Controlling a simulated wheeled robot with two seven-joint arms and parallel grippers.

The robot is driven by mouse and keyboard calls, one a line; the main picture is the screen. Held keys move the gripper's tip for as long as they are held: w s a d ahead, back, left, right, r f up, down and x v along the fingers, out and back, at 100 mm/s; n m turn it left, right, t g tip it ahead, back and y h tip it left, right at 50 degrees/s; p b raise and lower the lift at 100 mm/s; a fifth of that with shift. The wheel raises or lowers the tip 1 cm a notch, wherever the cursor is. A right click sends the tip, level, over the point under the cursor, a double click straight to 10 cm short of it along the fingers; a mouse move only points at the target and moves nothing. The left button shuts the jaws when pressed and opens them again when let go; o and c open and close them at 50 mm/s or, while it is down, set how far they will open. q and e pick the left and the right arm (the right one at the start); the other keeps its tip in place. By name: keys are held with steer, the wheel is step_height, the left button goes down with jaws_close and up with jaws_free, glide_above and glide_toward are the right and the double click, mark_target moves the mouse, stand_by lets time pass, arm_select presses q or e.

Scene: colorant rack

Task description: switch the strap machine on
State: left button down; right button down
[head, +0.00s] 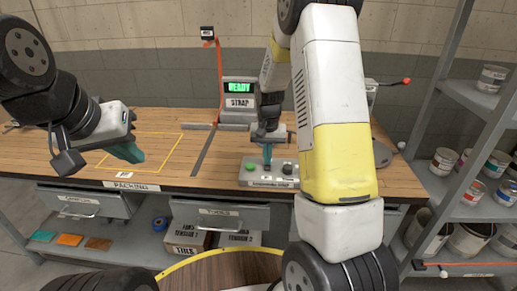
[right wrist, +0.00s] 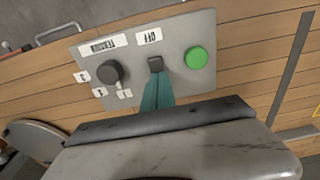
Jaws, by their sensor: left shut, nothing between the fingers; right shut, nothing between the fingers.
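The strap machine (head: 240,104) stands at the back of the bench with a lit green display reading READY. Its grey control box (head: 246,181) is at the bench's front edge. In the right wrist view the box has a small black switch (right wrist: 155,64) by an OFF label, a green button (right wrist: 197,58) and a black tension knob (right wrist: 109,72). My right gripper (head: 267,160) is shut and empty, its teal tips at the switch; I cannot tell whether they touch it. My left gripper (head: 133,154) is shut and empty above the packing area.
A yellow-outlined packing area (head: 165,160) on the wooden bench is clear. Shelves with paint cans (head: 444,161) stand at the right. Drawers (head: 220,216) are below the bench top, and a round wooden top (head: 215,275) is in front. A red strap (head: 220,75) rises at the back.

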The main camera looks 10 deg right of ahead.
mark_target(267, 168)
steer(key=shift+s+f, duration=0.35)
steer(key=shift+f, duration=0.1)
steer(key=shift+s+a, duration=0.25)
steer(key=shift+s, duration=0.45)
steer(key=shift+r, duration=0.1)
step_height(267, 168, up, 15)
steer(key=shift+f, duration=0.2)
